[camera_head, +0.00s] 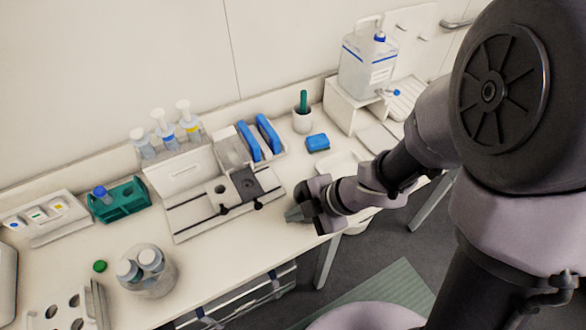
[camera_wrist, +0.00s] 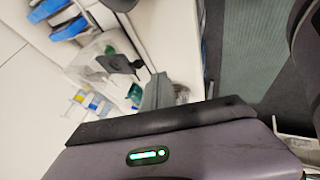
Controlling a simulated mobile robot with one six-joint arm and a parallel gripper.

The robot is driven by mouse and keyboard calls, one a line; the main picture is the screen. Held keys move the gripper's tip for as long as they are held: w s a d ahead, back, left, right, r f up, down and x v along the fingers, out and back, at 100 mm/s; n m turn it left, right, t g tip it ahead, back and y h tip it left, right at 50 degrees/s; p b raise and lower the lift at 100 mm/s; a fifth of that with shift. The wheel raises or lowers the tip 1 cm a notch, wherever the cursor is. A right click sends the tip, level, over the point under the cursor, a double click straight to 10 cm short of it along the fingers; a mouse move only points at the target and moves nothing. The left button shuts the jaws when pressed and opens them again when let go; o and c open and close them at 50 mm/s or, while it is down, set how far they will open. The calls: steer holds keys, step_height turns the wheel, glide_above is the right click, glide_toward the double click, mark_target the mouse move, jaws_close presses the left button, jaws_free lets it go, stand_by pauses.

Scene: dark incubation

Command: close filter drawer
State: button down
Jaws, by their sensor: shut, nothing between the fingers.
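The likely filter drawer (camera_head: 190,214) is a flat pale tray with dark rails and small black knobs along its front. It extends forward from a white box-shaped unit (camera_head: 183,170) on the bench. A dark square plate (camera_head: 247,184) lies at its right end; a dark plate also shows in the wrist view (camera_wrist: 119,63). My gripper (camera_head: 294,214) is shut and empty, right of the drawer near the bench's front edge, apart from it. The grey fingertips show in the wrist view (camera_wrist: 158,92). How far the drawer is out is hard to tell.
Pump bottles (camera_head: 164,130) stand behind the unit. Blue-handled items (camera_head: 258,138), a white cup (camera_head: 302,120) and a blue block (camera_head: 317,143) are behind and right. A green rack (camera_head: 119,202) and a clear jar with bottles (camera_head: 146,272) are left.

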mark_target(249, 188)
steer(key=w+a+f+b, duration=0.4)
steer(key=w+a+f, duration=0.1)
steer(key=a+f, duration=0.2)
stand_by(0.3)
steer(key=w+a+p, duration=0.1)
steer(key=w, duration=0.1)
steer(key=w+a+p, duration=0.3)
steer(key=w+p, duration=0.1)
steer(key=w, duration=0.1)
steer(key=shift+a+r, duration=0.15)
